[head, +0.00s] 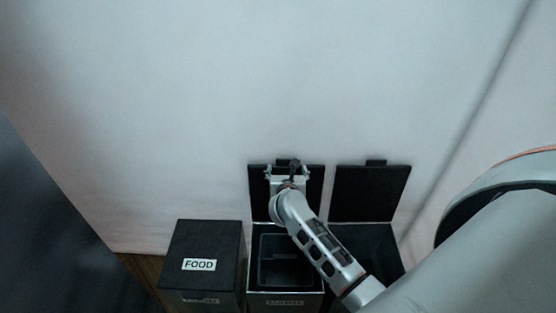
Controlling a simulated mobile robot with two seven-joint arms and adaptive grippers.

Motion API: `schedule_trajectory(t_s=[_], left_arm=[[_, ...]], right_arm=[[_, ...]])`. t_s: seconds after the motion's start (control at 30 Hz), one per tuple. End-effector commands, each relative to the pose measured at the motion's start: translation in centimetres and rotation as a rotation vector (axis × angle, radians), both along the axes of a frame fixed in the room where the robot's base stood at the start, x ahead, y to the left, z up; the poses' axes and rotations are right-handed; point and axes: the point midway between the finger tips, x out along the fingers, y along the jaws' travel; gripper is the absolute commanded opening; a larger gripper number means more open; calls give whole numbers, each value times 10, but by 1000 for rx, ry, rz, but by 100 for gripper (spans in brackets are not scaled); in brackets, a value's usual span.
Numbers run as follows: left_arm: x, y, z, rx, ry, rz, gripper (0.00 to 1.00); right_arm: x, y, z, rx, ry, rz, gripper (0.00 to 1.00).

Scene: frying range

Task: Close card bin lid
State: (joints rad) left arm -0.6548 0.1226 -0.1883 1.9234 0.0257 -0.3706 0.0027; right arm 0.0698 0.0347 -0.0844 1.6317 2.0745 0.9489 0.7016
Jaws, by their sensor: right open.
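The middle bin (258,285) is black and open at the top. Its front label is dim and seen at a steep angle, and seems to read CARD. Its black lid (258,205) stands raised at the back, near the pale wall. My right gripper (286,170) is open in front of the upper part of this lid, near its top edge. I cannot tell whether it touches the lid. My right arm hides part of the lid and the right side of the bin opening. My left gripper is not in view.
A black bin with a closed lid marked FOOD (190,245) stands to the left. To the right stands another open bin (385,245) with its lid (371,193) raised; my arm partly covers it. The pale wall (240,90) rises behind the bins.

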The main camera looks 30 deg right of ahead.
Motion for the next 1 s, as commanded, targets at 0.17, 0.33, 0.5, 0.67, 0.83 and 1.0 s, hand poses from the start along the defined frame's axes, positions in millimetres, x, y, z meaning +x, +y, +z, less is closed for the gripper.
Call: schedule_trajectory(t_s=[0.17, 0.33, 0.5, 0.67, 0.83, 1.0], left_arm=[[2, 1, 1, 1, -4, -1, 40], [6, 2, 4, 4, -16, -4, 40], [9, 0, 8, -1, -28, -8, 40], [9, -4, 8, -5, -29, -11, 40], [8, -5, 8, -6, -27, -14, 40], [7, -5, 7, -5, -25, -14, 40]], right_arm=[[18, -12, -8, -3, 1, -1, 72], [38, -25, -18, -6, 0, 1, 72], [52, -33, -25, -7, 1, 1, 72], [58, -37, -28, -6, 0, 1, 72], [58, -37, -28, -6, 0, 2, 72], [58, -37, -28, -6, 0, 2, 51]])
